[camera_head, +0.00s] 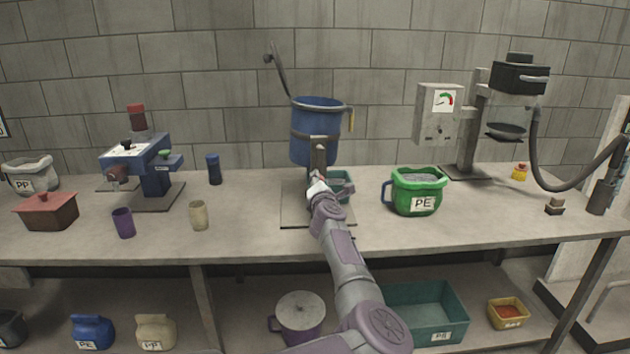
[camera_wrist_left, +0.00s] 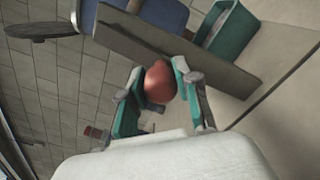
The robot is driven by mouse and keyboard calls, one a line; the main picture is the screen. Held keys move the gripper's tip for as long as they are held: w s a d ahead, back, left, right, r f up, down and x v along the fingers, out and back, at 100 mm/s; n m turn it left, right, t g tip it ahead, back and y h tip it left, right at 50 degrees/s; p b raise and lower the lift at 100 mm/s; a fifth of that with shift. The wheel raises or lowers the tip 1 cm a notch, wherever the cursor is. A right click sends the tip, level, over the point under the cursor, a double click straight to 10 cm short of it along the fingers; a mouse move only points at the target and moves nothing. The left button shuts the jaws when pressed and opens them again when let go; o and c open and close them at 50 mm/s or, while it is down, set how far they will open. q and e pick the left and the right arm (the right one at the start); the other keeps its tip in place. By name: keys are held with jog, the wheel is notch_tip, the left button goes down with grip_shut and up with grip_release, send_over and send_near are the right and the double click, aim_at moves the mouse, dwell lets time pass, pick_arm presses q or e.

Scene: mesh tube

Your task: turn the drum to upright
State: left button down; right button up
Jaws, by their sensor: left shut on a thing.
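The blue drum (camera_head: 316,135) hangs in a dark stand on the bench, with its open rim at the top; it looks upright or nearly so. Its dark lid (camera_head: 277,68) stands raised at the left of the rim. Part of the drum shows at the top of the left wrist view (camera_wrist_left: 165,12). My left gripper (camera_head: 319,184) is in front of the stand, below the drum. In the left wrist view its fingers (camera_wrist_left: 152,88) are shut on a red ball knob (camera_wrist_left: 159,82). What joins the knob to the stand is hidden. My right gripper is not in view.
A teal tray (camera_head: 343,190) sits beside the stand under the drum. A green PE bucket (camera_head: 417,190) stands to the right, and a beige cup (camera_head: 199,216) and purple cup (camera_head: 123,223) to the left. A grey machine (camera_head: 440,115) is at the right.

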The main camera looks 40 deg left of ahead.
pick_arm(q)
jog(key=shift+w+d+n, duration=0.25)
jog(key=shift+n, duration=0.05)
dwell(0.4)
jog(key=c, duration=0.8)
grip_release()
jog(key=shift+w, duration=0.1)
jog(key=v, duration=0.7)
jog(key=shift+d, duration=0.15)
